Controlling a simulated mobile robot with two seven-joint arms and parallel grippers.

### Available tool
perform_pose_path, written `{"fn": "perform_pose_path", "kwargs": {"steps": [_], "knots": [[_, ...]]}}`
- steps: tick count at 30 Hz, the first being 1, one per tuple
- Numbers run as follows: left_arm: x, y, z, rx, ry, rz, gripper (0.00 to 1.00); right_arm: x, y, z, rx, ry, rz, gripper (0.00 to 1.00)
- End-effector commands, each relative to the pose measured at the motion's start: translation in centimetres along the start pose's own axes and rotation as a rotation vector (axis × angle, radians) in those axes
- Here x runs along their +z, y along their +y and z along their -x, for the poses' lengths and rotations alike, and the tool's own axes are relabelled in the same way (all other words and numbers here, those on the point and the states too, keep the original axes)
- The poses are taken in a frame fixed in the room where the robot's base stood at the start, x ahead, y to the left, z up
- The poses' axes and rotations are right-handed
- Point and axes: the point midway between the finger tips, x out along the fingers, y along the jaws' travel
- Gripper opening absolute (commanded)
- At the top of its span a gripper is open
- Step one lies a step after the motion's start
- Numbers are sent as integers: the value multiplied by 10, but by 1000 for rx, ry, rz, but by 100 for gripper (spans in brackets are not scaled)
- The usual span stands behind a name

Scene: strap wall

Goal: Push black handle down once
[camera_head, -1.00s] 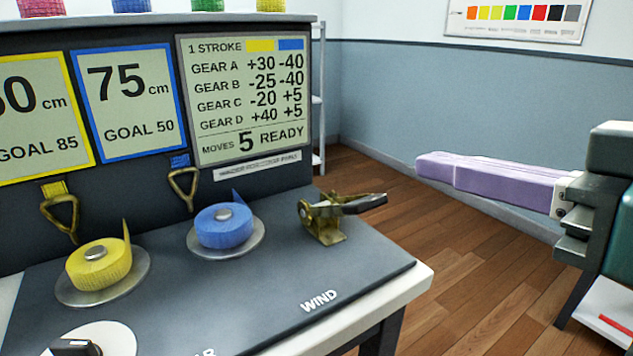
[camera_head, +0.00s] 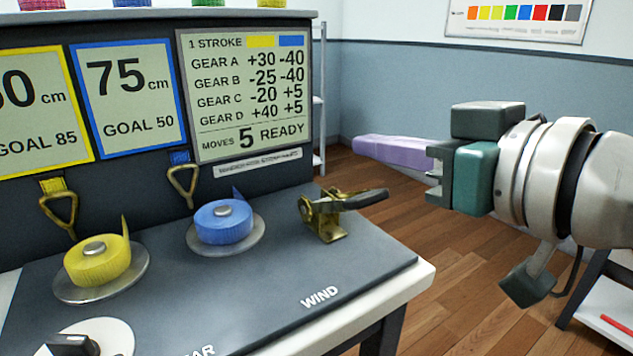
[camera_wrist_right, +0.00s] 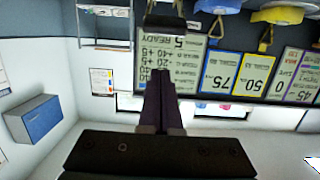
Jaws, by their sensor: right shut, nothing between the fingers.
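The black handle (camera_head: 364,199) is a short dark lever on a brass bracket (camera_head: 328,224), at the right of the grey bench top above the word WIND. It sticks out to the right, roughly level. My right gripper (camera_head: 362,145) has long purple fingers that are shut and empty. In the head view its tips appear above the handle, apart from it. The right wrist view, which is upside down, shows the shut fingers (camera_wrist_right: 160,77) pointing toward the panel. A dark shape at its top edge may be the handle; I cannot tell. My left gripper is out of view.
A yellow strap roll (camera_head: 97,262) and a blue strap roll (camera_head: 223,222) sit on the bench, left of the handle. The upright panel's sign (camera_head: 246,95) reads MOVES 5 READY. A dark knob (camera_head: 70,345) is at the front left.

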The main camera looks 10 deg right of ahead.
Motion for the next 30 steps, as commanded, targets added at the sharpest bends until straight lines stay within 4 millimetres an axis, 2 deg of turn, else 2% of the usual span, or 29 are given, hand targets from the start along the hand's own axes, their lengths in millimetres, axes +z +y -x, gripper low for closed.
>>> {"fn": "perform_pose_path", "kwargs": {"steps": [4,6,12,26,30], "knots": [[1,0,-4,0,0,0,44,0,0,-23,-1,2,0,0],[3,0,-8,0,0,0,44,15,0,-17,0,-7,-1,0],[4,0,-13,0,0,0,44,34,0,-10,0,-4,0,0],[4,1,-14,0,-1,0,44,39,0,-7,0,-1,1,0],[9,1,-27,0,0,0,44,50,0,-6,-1,34,-2,0]]}}
